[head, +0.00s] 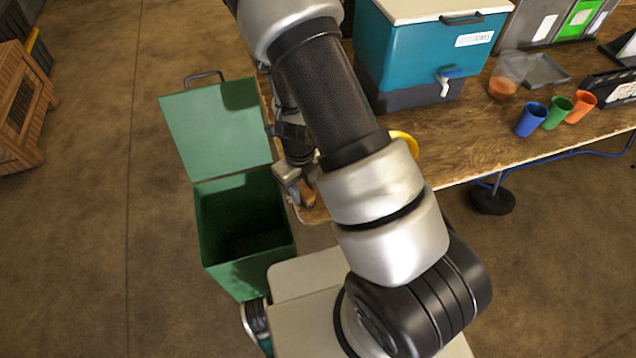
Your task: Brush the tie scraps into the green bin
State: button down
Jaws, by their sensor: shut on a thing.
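The green bin (243,262) stands on the floor at the left end of the table. Its lid (216,128) is swung up and back, and its dark inside looks empty from here. My gripper (303,194) points down at the table's left end, close to the bin's right rim. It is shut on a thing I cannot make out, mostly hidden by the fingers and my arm. No tie scraps can be made out; my arm covers part of the tabletop.
The wooden table (440,135) carries a teal drink cooler (425,55) with a tap. Blue (531,120), green (557,112) and orange (580,106) cups stand at right, near a clear jug (508,76). A yellow item (408,140) is partly behind my arm.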

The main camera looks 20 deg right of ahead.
jog(key=a+r+p, duration=0.5)
jog(key=p, duration=0.3)
jog(key=shift+w+r, duration=0.4)
jog(key=shift+w, duration=0.05)
jog(key=shift+a, duration=0.1)
